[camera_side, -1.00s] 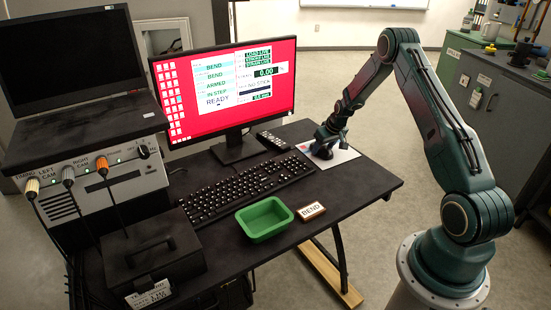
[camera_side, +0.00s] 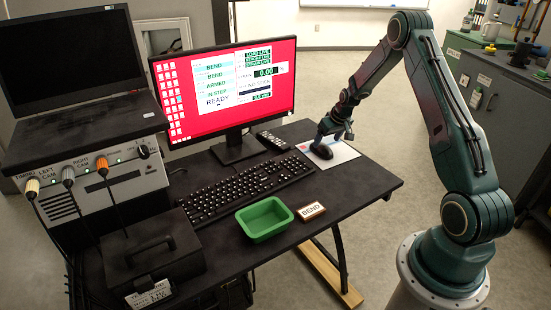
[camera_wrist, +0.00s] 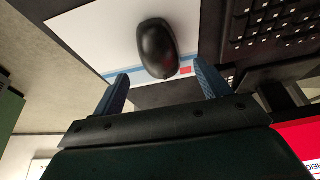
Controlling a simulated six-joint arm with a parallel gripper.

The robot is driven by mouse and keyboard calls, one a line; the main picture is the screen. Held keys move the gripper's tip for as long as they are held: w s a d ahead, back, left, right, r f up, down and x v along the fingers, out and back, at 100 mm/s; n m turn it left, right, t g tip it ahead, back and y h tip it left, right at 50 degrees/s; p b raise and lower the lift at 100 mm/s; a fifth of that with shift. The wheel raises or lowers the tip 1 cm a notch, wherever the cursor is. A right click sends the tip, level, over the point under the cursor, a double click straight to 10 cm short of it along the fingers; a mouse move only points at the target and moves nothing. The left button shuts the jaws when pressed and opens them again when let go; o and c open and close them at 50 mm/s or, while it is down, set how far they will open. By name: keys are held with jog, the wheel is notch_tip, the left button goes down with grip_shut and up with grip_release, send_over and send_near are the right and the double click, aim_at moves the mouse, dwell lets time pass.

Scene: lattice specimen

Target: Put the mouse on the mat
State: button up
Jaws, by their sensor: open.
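The black mouse (camera_side: 321,150) rests on the white mat (camera_side: 346,153) at the right end of the desk. In the wrist view the mouse (camera_wrist: 157,48) lies on the mat (camera_wrist: 100,32), near its blue-striped edge. My gripper (camera_side: 337,134) is just above and beside the mouse. In the wrist view my gripper's two blue fingers (camera_wrist: 162,84) are spread apart, with the mouse beyond their tips and nothing between them.
A keyboard (camera_side: 245,188) lies left of the mat. A remote (camera_side: 273,141) lies behind it. A monitor (camera_side: 226,88) stands at the back. A green tray (camera_side: 264,219) and a BEND block (camera_side: 311,211) sit near the front edge. A black box (camera_side: 151,257) stands front left.

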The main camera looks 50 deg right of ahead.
jog(key=v, duration=0.7)
jog(key=shift+s+r, duration=0.15)
jog(key=shift+r, duration=0.1)
dwell(0.4)
jog(key=s+a+r+n, duration=0.1)
jog(key=s+a+r, duration=0.2)
jog(key=a+r, duration=0.65)
jog(key=s+a+r+n, duration=0.1)
jog(key=s+a+r, duration=0.1)
jog(key=a+r, duration=0.8)
jog(key=s+a+r+n, duration=0.1)
jog(key=s+a, duration=0.6)
jog(key=s, duration=0.3)
jog(key=s+a+r+n+t+y, duration=0.1)
jog(key=s+a, duration=0.7)
jog(key=s, duration=0.2)
jog(key=shift+n+t+y, duration=0.3)
